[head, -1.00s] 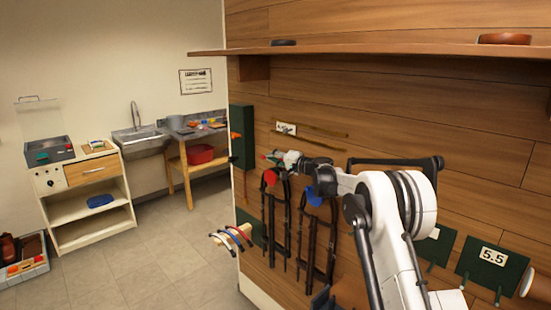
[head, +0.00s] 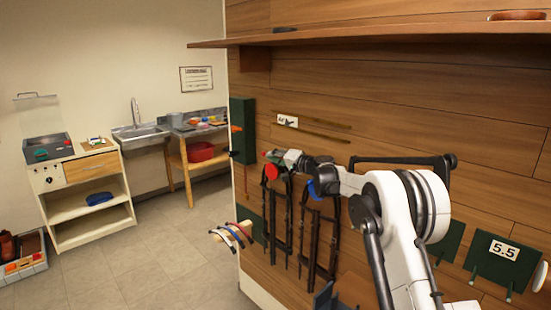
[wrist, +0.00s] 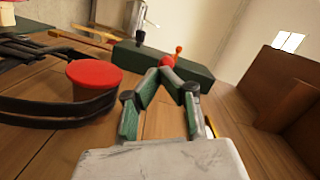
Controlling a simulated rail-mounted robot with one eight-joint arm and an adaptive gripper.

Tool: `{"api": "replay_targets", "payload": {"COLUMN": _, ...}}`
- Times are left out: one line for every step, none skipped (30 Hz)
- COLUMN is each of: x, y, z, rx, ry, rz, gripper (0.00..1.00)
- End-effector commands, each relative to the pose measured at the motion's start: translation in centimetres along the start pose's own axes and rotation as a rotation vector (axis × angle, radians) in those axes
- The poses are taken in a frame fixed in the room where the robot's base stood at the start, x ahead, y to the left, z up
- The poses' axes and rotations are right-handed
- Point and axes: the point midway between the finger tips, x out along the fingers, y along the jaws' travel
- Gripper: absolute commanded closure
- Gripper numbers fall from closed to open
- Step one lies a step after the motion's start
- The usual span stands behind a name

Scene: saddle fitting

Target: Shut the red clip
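My gripper (head: 268,155) is in front of the wooden wall in the head view, and it points left. In the wrist view the green-padded fingers of my gripper (wrist: 161,72) lean in and their tips come together. A small red piece (wrist: 167,61) shows right at the fingertips; I cannot tell whether it is held, touched, behind them or part of them. No part is plainly recognisable as the red clip. A round red disc-ended peg (wrist: 95,75) with black straps around it stands left of the fingers; it also shows in the head view (head: 271,171), just below my gripper.
Black straps (head: 305,230) hang below, with a blue disc (head: 312,188). Curved coloured bands (head: 232,235) sit on a wooden holder lower left. A shelf (head: 370,42) runs above.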

Motion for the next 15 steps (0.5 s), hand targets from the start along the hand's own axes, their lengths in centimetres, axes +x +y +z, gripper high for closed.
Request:
{"api": "replay_targets", "payload": {"x": 0.1, "y": -0.1, "z": 0.1, "rx": 0.000, "ry": -0.002, "rz": -0.001, "gripper": 1.00}}
{"api": "replay_targets", "payload": {"x": 0.1, "y": -0.2, "z": 0.1, "rx": 0.000, "ry": -0.002, "rz": -0.002, "gripper": 1.00}}
{"api": "replay_targets", "payload": {"x": 0.1, "y": -0.2, "z": 0.1, "rx": 0.000, "ry": -0.003, "rz": -0.002, "gripper": 1.00}}
{"api": "replay_targets", "payload": {"x": 0.1, "y": -0.2, "z": 0.1, "rx": 0.000, "ry": -0.003, "rz": -0.002, "gripper": 1.00}}
{"api": "replay_targets", "payload": {"x": 0.1, "y": -0.2, "z": 0.1, "rx": 0.000, "ry": -0.003, "rz": -0.002, "gripper": 1.00}}
{"api": "replay_targets", "payload": {"x": 0.1, "y": -0.2, "z": 0.1, "rx": 0.000, "ry": -0.003, "rz": -0.002, "gripper": 1.00}}
{"api": "replay_targets", "payload": {"x": 0.1, "y": -0.2, "z": 0.1, "rx": 0.001, "ry": -0.003, "rz": -0.002, "gripper": 1.00}}
{"api": "replay_targets", "payload": {"x": 0.1, "y": -0.3, "z": 0.1, "rx": 0.001, "ry": -0.003, "rz": -0.002, "gripper": 1.00}}
{"api": "replay_targets", "payload": {"x": 0.1, "y": -0.4, "z": 0.0, "rx": 0.001, "ry": -0.003, "rz": -0.002, "gripper": 1.00}}
{"api": "replay_targets", "payload": {"x": 0.1, "y": -0.6, "z": -0.1, "rx": 0.001, "ry": -0.003, "rz": -0.002, "gripper": 1.00}}
{"api": "replay_targets", "payload": {"x": 0.1, "y": -0.8, "z": -0.2, "rx": 0.001, "ry": -0.003, "rz": -0.002, "gripper": 1.00}}
{"api": "replay_targets", "payload": {"x": 0.1, "y": -1.2, "z": -0.4, "rx": 0.001, "ry": -0.003, "rz": -0.002, "gripper": 1.00}}
{"api": "replay_targets", "payload": {"x": 0.1, "y": -1.6, "z": -0.6, "rx": 0.001, "ry": -0.003, "rz": -0.002, "gripper": 1.00}}
{"api": "replay_targets", "payload": {"x": 0.0, "y": -1.9, "z": -0.8, "rx": 0.001, "ry": -0.003, "rz": -0.002, "gripper": 1.00}}
{"api": "replay_targets", "payload": {"x": -0.1, "y": -2.6, "z": -1.1, "rx": 0.001, "ry": -0.002, "rz": -0.002, "gripper": 1.00}}
